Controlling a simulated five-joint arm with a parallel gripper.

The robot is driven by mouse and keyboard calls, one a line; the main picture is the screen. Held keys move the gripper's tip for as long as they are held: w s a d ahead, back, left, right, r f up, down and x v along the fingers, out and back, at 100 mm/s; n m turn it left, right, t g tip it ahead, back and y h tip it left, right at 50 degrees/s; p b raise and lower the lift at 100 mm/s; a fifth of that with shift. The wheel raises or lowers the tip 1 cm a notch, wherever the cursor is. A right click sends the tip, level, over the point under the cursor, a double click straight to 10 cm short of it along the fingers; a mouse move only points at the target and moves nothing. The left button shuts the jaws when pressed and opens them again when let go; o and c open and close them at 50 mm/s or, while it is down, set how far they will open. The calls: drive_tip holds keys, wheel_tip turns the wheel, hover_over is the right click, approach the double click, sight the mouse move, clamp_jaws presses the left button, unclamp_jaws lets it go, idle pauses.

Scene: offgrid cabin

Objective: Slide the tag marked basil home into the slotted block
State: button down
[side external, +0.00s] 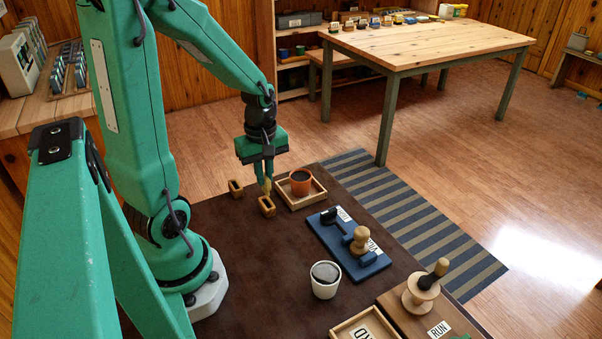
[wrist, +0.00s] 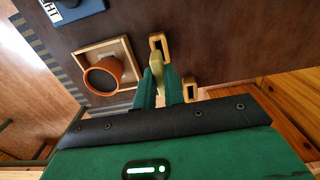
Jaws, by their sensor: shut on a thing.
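My gripper (side external: 267,181) is shut on a small pale yellow tag (side external: 267,187), which points down from the fingertips. In the wrist view the tag (wrist: 157,66) shows between the green fingers; no marking on it can be read. One slotted block (side external: 267,206), small and wooden with a dark slot, stands just below the tag. It also shows in the wrist view (wrist: 164,41), close to the tag's end. Whether the tag touches it cannot be told. A second, similar block (side external: 236,189) stands to the left, and shows beside the fingers in the wrist view (wrist: 190,93).
A terracotta pot (side external: 300,182) in a wooden tray (side external: 317,195) stands close to the right of the near block. A blue board (side external: 334,257) with handles, a white cup (side external: 325,281) and a wooden box (side external: 440,310) lie nearer the camera. The brown tabletop left of them is clear.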

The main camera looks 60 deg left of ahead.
sight(266, 190)
drive_tip(key=shift+f, duration=1.05)
drive_tip(key=shift+f, duration=1.8)
idle(1.2)
drive_tip(key=c, duration=1.4)
unclamp_jaws()
drive_tip(key=shift+r, duration=0.15)
drive_tip(key=shift+r, duration=3.8)
drive_tip(key=shift+d, duration=0.1)
drive_tip(key=s+d+r+m+t, duration=0.2)
drive_tip(key=d+r+m+t, duration=0.3)
drive_tip(key=d+r+m, duration=0.7)
drive_tip(key=r+m, duration=0.1)
drive_tip(key=m, duration=0.5)
drive_tip(key=shift+d+r+t, duration=0.3)
drive_tip(key=shift+d, duration=0.1)
